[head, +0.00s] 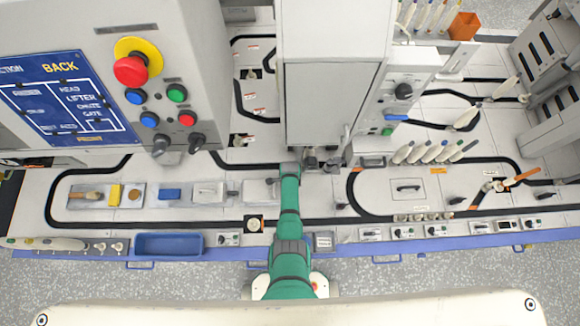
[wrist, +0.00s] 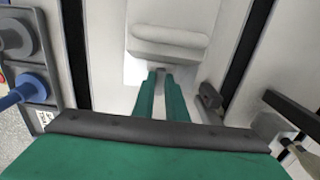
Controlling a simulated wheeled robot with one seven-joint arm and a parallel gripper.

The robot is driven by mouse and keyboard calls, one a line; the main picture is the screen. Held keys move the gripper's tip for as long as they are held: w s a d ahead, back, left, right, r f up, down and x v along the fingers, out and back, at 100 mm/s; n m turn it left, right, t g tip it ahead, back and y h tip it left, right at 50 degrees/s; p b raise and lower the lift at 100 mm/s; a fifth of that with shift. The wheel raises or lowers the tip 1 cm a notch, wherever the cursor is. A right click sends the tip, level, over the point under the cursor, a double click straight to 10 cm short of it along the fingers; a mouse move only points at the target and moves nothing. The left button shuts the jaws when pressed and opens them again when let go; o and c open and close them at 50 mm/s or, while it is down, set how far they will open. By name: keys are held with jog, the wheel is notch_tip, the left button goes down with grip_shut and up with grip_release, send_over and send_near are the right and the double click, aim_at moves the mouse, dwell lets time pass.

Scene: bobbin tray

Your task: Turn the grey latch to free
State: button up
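My green gripper (head: 290,168) reaches in to the lower front of the tall light grey cabinet. In the wrist view its two slim green fingers (wrist: 160,76) run close together, with a narrow gap between them. Their tips are at the lower edge of a pale grey block with a rounded bar (wrist: 170,38). I cannot tell whether they touch it or hold a thin part of it. I cannot tell for sure which part is the grey latch. A small dark grey part (wrist: 208,97) stands right of the fingers, apart from them. Small dark fittings (head: 311,160) show right of the gripper in the head view.
The tall cabinet (head: 333,105) stands over the work area. A control panel with a red button (head: 131,70) hangs at the left. A row of pale bobbins (head: 420,154) stands at the right. A blue tray (head: 168,244) lies along the front edge. A blue knob (wrist: 25,90) is left in the wrist view.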

grip_shut()
jog(key=n, duration=0.5)
jog(key=shift+s+n, duration=0.1)
jog(key=shift+n, duration=0.3)
jog(key=n, duration=0.5)
jog(key=shift+s+d, duration=0.1)
jog(key=shift+s, duration=0.05)
jog(key=n, duration=0.7)
jog(key=shift+s+d, duration=0.1)
jog(key=shift+d, duration=0.1)
jog(key=o, duration=0.7)
grip_release()
jog(key=shift+r, duration=0.1)
